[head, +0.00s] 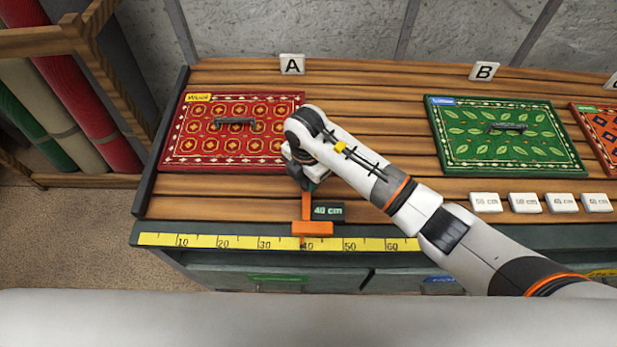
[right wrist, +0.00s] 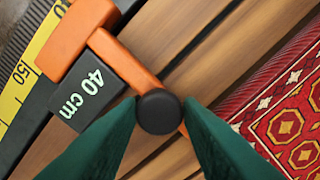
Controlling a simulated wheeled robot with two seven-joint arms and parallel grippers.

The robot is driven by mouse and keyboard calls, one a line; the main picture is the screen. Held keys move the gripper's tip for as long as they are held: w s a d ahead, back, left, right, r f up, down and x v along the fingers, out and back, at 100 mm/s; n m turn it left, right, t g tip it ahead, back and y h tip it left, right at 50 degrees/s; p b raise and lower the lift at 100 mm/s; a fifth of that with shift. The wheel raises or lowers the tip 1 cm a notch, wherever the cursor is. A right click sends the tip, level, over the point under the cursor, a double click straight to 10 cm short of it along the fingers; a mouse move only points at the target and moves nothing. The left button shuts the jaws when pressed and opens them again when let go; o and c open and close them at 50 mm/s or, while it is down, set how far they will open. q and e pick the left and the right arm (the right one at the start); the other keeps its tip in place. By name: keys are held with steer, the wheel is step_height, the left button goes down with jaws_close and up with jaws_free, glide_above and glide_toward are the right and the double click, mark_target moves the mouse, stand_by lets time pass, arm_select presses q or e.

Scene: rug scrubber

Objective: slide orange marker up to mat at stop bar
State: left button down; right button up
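The orange marker (head: 312,228) sits on the table's front edge at about the 40 mark of the yellow ruler, with a dark "40 cm" tag (head: 328,211) beside it. Its orange arm (right wrist: 125,62) and black round knob (right wrist: 157,111) show in the right wrist view. My right gripper (head: 306,184) is low over the slats; its green fingers (right wrist: 160,112) flank the knob closely and appear shut on it. The red patterned mat (head: 200,140) lies under sign A, left of the gripper, its left edge close to the dark stop bar (head: 160,150). My left gripper is out of view.
The yellow ruler (head: 223,241) runs along the front edge. A green mat (head: 470,150) lies under sign B (head: 484,71), with an orange mat (head: 598,128) farther right. Several white tags (head: 525,203) sit at front right. Bare slats separate the red mat from the marker.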

steer(key=o, duration=0.3)
steer(key=shift+r, duration=0.1)
step_height(320, 180, up, 12)
steer(key=b, duration=0.3)
stand_by(0.5)
